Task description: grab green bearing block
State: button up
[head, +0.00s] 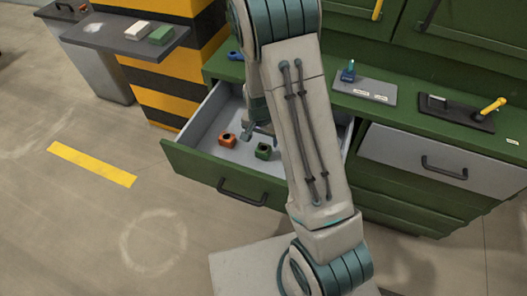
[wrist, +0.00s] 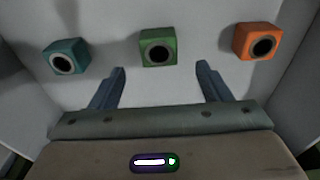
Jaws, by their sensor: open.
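The green bearing block (wrist: 158,47) lies on the drawer floor in the wrist view, in the middle between an orange and a teal block. Its round dark bore faces the camera. In the head view the green block (head: 263,151) sits in the open drawer, close to my arm. My gripper (wrist: 160,78) is open and empty, its two fingers pointing toward the green block, one to each side of its line. The fingers appear short of the block, with no contact visible. In the head view my gripper (head: 262,128) is partly hidden behind my arm, above the drawer.
The orange block (wrist: 256,41) is right and the teal block (wrist: 66,57) left of the green one in the wrist view. The open green drawer (head: 215,178) has walls around them. A closed grey-front drawer (head: 420,160) and a worktop with tools are at the right.

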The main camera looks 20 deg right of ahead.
aim_at(264, 148)
jog(key=shift+w+d+f, duration=0.1)
jog(key=shift+d+f, duration=0.05)
jog(key=shift+f, duration=1.65)
jog(key=shift+w+d+f, duration=0.1)
jog(key=shift+f, duration=1.7)
jog(key=c, duration=1.4)
